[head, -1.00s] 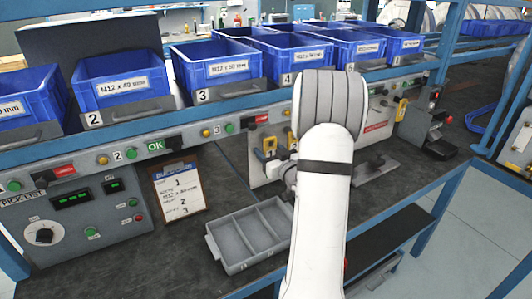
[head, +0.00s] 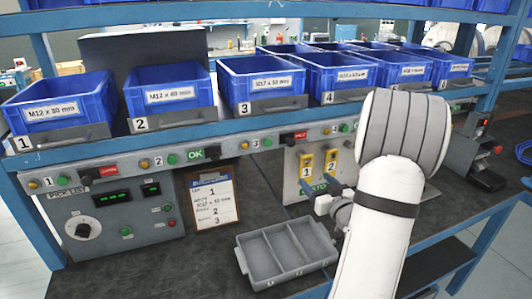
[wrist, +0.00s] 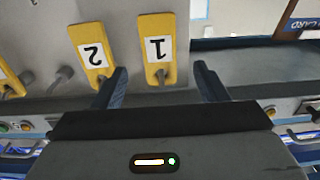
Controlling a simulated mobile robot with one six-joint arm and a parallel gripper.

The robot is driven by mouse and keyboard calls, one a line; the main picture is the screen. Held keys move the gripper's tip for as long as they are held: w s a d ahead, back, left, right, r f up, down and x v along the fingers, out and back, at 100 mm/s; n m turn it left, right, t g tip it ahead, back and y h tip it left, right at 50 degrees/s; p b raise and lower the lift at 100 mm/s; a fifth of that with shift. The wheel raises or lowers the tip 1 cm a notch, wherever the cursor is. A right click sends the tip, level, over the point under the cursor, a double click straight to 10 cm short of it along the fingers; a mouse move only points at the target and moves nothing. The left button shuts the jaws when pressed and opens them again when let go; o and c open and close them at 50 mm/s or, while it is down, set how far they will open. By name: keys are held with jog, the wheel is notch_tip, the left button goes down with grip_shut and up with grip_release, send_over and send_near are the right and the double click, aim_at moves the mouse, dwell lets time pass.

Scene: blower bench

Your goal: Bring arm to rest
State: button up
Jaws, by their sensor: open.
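My arm is bent in front of the bench, a large white joint high in the head view. My gripper (head: 321,186) is low and partly hidden by the arm, close to the panel with the yellow tags 1 (head: 306,164) and 2 (head: 331,160). In the wrist view my gripper (wrist: 161,76) has its two dark blue fingers wide apart with nothing between them. Tag 1 (wrist: 157,48) and tag 2 (wrist: 92,54) appear upside down beyond the fingers; I cannot tell whether anything touches.
A grey three-part tray (head: 243,262) lies on the dark bench top (head: 200,272), left of my arm. A pick-list clipboard (head: 213,203) leans behind it. Blue bins, such as bin 3 (head: 262,93), line the shelf (head: 75,150) above. Bare bench lies left of the tray.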

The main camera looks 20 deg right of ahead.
jog(key=s+a+r+g+h+p, duration=0.15)
jog(key=a+r+g+p, duration=0.3)
jog(key=a+g, duration=0.5)
jog(key=s+a+r+g+y+p, duration=0.1)
jog(key=s+a+r+g, duration=0.1)
jog(key=s+a, duration=0.7)
jog(key=s+a+r+g+y+p, duration=0.1)
jog(key=s+a+g, duration=0.3)
jog(key=s+a, duration=0.5)
jog(key=shift+s+a+r+n, duration=0.2)
jog(key=shift+r+n, duration=0.1)
jog(key=shift+r, duration=0.45)
jog(key=shift+d+y, duration=0.1)
jog(key=shift+y, duration=0.15)
dwell(1.8)
